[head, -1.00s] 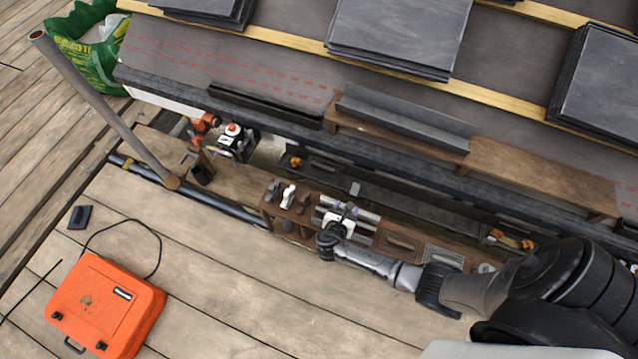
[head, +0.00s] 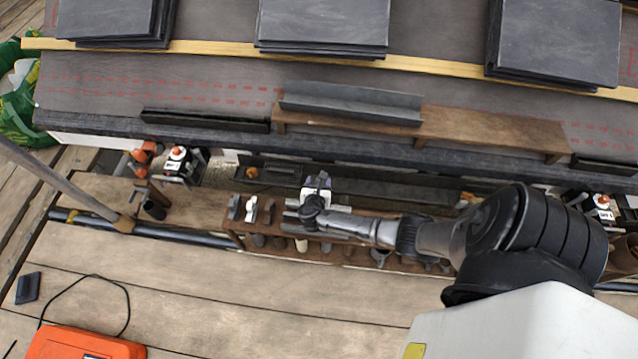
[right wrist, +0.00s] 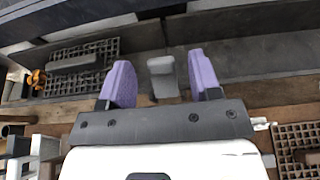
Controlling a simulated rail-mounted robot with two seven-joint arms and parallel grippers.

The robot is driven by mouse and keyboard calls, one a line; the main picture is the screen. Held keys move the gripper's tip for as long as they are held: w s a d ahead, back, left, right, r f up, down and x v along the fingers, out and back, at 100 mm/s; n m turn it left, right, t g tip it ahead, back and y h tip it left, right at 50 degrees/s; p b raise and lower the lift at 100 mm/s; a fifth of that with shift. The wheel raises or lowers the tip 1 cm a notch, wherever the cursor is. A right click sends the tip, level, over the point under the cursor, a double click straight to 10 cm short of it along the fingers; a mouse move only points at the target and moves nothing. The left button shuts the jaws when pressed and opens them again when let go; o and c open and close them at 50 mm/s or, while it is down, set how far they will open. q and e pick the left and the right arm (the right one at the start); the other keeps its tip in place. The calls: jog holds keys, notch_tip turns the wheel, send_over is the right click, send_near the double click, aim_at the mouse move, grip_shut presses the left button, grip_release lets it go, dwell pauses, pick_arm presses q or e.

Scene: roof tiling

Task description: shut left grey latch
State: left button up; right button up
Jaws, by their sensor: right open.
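A small grey latch (right wrist: 163,76) stands up at the gutter (right wrist: 235,60) in the right wrist view. It shows between the two purple fingers of my right gripper (right wrist: 162,84), which is open, with a gap on each side of the latch. I cannot tell whether the fingers are level with it or short of it. In the head view my right gripper (head: 318,182) is over the near edge of the long dark gutter (head: 390,188) and hides the latch. My left gripper is in no view.
A wooden tool rack (head: 268,230) with several tools lies just in front of the gutter. A brown plank (head: 480,130) with a grey metal channel (head: 350,104) lies on the roof edge above. Slate stacks (head: 322,25) stand higher up. An orange case (head: 80,343) is on the deck.

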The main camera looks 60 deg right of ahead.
jog(key=shift+x, duration=0.8)
jog(key=shift+c, duration=0.2)
